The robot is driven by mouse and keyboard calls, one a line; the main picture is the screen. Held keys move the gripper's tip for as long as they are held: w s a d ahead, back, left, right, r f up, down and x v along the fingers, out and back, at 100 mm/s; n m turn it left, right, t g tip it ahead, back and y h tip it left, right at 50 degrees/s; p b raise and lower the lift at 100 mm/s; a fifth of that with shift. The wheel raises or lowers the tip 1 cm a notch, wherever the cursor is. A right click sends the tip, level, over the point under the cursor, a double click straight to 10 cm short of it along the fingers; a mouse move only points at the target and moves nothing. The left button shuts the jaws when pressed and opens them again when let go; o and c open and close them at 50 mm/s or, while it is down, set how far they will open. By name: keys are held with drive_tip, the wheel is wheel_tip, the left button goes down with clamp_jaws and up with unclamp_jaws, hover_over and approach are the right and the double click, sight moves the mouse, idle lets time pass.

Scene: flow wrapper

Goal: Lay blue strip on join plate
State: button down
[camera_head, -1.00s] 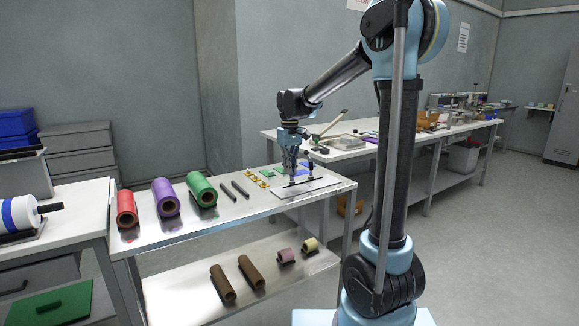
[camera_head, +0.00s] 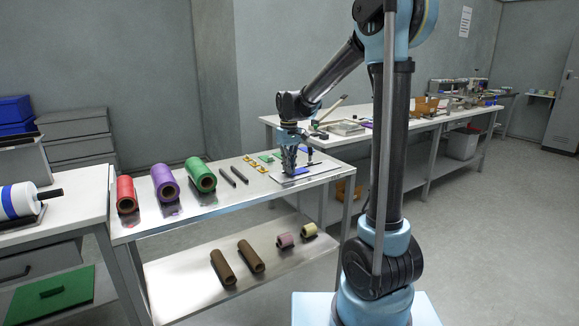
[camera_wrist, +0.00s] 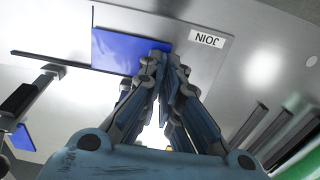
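The blue strip (camera_wrist: 118,48) is a flat blue sheet. In the wrist view it lies over the pale join plate (camera_wrist: 240,70), left of the white JOIN label (camera_wrist: 208,40) and across a thin dark line. My gripper (camera_wrist: 156,52) has its fingertips together at the strip's right edge and looks shut on it. The fingers hide that edge. In the head view my gripper (camera_head: 289,174) points down at the left part of the join plate (camera_head: 318,172), very low over it. The strip is too small there to tell apart. Whether it touches the plate is unclear.
A dark clamp-like arm (camera_wrist: 32,90) stands left in the wrist view, with another blue piece (camera_wrist: 22,138) below it. Dark rods (camera_head: 233,175) and red (camera_head: 126,194), purple (camera_head: 165,182) and green (camera_head: 201,175) rolls lie left on the bench.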

idle(0.4)
drive_tip(key=c, duration=1.7)
unclamp_jaws()
wheel_tip(320, 180, up, 12)
drive_tip(key=shift+w+f, duration=0.1)
